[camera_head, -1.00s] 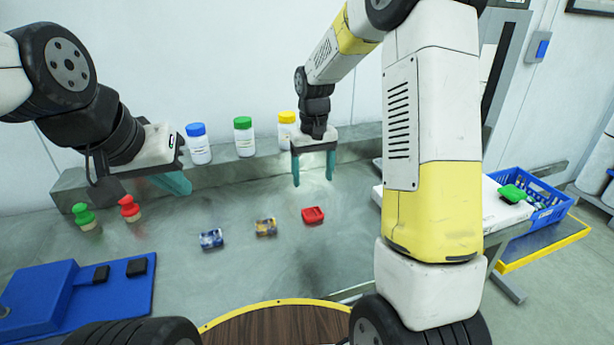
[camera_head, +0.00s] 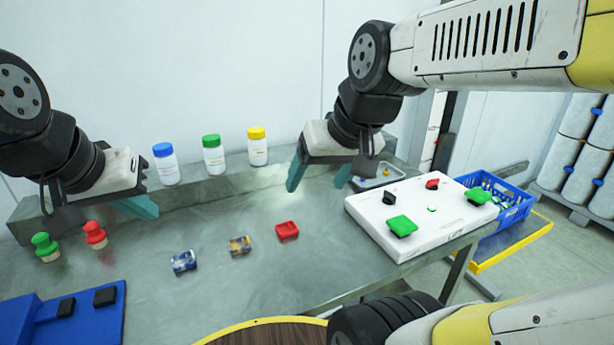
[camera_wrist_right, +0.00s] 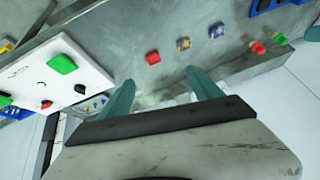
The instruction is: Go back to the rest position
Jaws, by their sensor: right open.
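My right gripper (camera_head: 318,174) is open and empty above the back of the grey metal table (camera_head: 330,265), to the right of the yellow-capped bottle. Its two teal fingers stand apart, and they also show in the right wrist view (camera_wrist_right: 158,92) with nothing between them. My left gripper (camera_head: 140,192) is at the left, above the table near the red and green stamps. Its teal fingers overlap in the picture, so I cannot tell whether they are apart.
Bottles with blue (camera_head: 165,165), green (camera_head: 214,156) and yellow (camera_head: 257,148) caps stand on the back ledge. A white panel (camera_head: 430,240) and blue crate (camera_head: 512,215) are right.

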